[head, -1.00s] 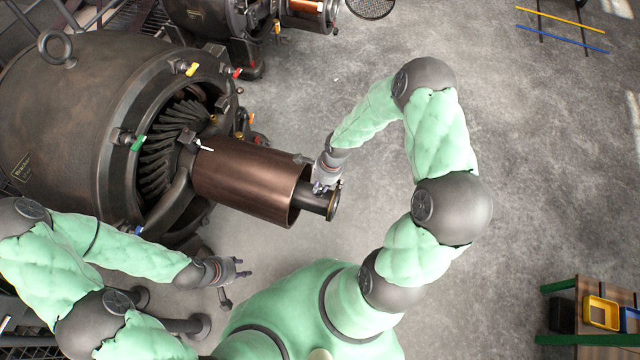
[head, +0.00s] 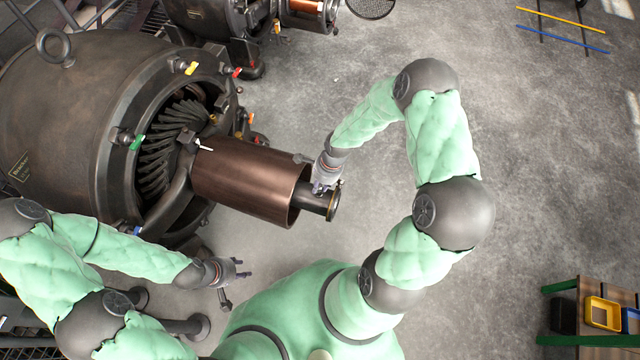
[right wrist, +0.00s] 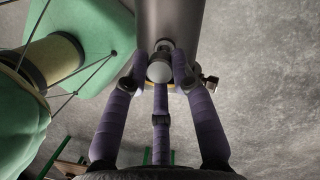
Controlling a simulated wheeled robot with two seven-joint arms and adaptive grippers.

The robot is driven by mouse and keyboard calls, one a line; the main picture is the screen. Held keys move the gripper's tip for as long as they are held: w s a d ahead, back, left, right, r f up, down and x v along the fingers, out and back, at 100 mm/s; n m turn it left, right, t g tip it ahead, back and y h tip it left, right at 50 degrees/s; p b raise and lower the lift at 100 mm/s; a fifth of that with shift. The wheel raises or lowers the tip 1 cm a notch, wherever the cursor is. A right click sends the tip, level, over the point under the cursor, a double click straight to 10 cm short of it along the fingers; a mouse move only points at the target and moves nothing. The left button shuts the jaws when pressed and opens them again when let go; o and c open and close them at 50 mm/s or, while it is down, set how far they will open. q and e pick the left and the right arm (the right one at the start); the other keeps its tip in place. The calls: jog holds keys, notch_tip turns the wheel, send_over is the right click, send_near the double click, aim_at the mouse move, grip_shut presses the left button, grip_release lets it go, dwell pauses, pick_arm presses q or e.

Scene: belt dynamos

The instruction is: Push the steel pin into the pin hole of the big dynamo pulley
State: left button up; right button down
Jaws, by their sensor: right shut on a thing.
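The big dynamo pulley is a brown, coppery drum (head: 245,182) on the large dynamo's near end, with a dark stub (head: 312,200) sticking out at its right. My right gripper (head: 325,187) is at the stub. In the right wrist view its purple fingers (right wrist: 160,75) are shut around the round pale head of the steel pin (right wrist: 159,70). The pin points at the grey cylinder (right wrist: 168,22). Its shank is mostly hidden, so I cannot tell how deep it sits. My left gripper (head: 240,271) is empty and open, below the drum.
The large dynamo body (head: 75,110) fills the left, with coloured taps around its rim. A second machine (head: 225,25) stands behind. A table with a yellow bin (head: 602,313) is at lower right.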

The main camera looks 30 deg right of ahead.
aim_at(320, 189)
jog(key=shift+d+b+x, duration=0.15)
jog(key=shift+b+x, duration=0.6)
jog(key=shift+x, duration=0.05)
jog(key=shift+d+b+x, duration=0.2)
jog(key=shift+b+x, duration=0.55)
jog(key=shift+x, duration=0.05)
dwell(0.3)
jog(key=c, duration=1)
grip_release()
jog(key=shift+s+f, duration=0.1)
jog(key=shift+o, duration=0.2)
jog(key=v, duration=1.2)
